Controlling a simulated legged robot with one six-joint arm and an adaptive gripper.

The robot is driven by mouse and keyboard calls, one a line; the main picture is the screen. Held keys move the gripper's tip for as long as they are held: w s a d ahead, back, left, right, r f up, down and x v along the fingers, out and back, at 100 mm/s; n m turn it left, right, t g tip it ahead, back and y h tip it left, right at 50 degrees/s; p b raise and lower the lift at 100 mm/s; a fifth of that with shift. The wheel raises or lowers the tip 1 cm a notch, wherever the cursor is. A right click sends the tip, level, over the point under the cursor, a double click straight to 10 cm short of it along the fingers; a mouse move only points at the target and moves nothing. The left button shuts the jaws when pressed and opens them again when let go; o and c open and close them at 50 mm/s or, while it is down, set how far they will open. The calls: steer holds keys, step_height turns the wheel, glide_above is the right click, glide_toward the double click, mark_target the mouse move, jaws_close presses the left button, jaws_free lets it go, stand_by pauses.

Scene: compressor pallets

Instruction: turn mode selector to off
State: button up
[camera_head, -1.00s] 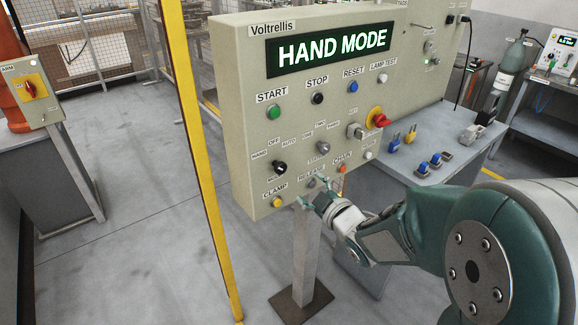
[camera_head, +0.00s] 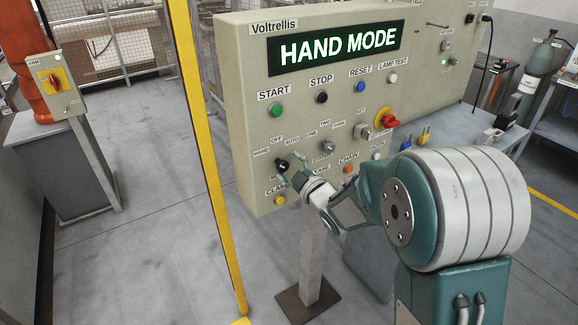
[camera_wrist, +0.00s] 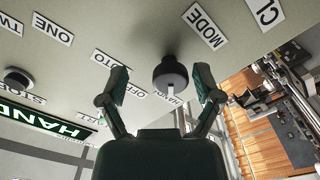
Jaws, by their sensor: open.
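The mode selector (camera_head: 282,164) is a black knob at the lower left of the beige control panel (camera_head: 240,110), with HAND, OFF and AUTO labels around it. My gripper (camera_head: 291,169) is open at the lower right of the knob. In the wrist view my gripper (camera_wrist: 161,80) has one finger on each side of the knob, and no contact is clear.
A yellow clamp button (camera_head: 280,200) sits just below, and a grey selector (camera_head: 328,146) to the right. A red-and-yellow switch (camera_head: 388,118) is farther right. A yellow post (camera_head: 205,130) stands left of the panel.

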mark_target(281, 170)
steer(key=a, duration=0.2)
steer(key=shift+w+a+f, duration=0.15)
steer(key=shift+a, duration=0.35)
steer(key=shift+c, duration=0.6)
steer(key=shift+d, duration=0.55)
jaws_close()
steer(key=shift+d, duration=0.2)
steer(key=shift+a, duration=0.1)
